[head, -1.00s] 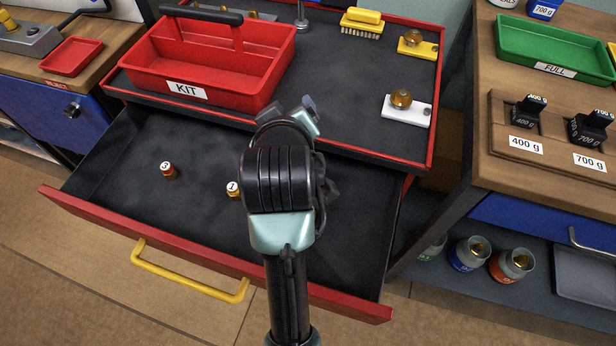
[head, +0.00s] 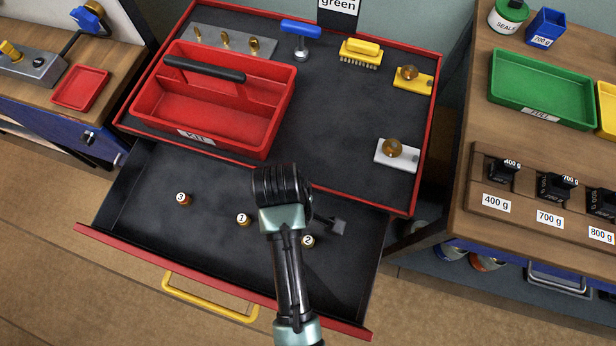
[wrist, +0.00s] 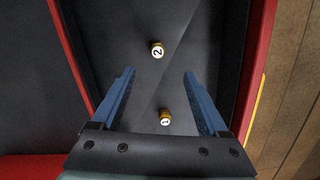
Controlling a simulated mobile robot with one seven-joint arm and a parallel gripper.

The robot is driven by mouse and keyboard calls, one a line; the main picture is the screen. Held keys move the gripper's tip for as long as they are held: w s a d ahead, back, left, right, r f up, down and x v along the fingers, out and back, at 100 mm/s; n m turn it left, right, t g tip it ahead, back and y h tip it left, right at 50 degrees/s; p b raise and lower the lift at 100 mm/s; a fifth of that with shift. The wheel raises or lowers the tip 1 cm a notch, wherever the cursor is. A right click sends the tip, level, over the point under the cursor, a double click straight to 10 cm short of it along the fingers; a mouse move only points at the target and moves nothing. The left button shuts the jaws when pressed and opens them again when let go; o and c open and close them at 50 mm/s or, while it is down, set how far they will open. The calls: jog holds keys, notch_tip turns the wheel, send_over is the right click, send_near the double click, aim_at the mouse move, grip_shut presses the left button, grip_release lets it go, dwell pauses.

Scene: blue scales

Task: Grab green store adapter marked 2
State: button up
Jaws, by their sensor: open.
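The adapter marked 2 (head: 308,241) stands in the open drawer (head: 140,220), right of the adapter marked 1 (head: 243,219). It has a white numbered top and a brassy side; no green shows on it. In the wrist view adapter 2 (wrist: 157,50) lies just beyond the fingertips, about midway between them. Adapter 1 (wrist: 165,118) shows between the blue fingers, lower in the picture. My gripper (wrist: 158,74) is open and empty above the drawer. In the head view my arm hides most of the gripper.
The adapter marked 3 (head: 183,199) stands at the drawer's left. A red KIT tray (head: 270,125) stands on the worktop above the drawer, with a yellow brush (head: 361,53) and a white plate with an amber knob (head: 397,154) nearby.

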jog(key=f, duration=0.7)
jog(key=shift+s+d+f, duration=0.15)
jog(key=shift+s+d, duration=0.25)
jog(key=shift+w+d+f+b, duration=0.1)
jog(key=shift+d+f+b, duration=0.1)
jog(key=shift+f, duration=1.1)
jog(key=shift+w+d+f+b, duration=0.1)
jog(key=shift+d+f+b, duration=0.1)
jog(key=shift+f, duration=1.1)
grip_shut()
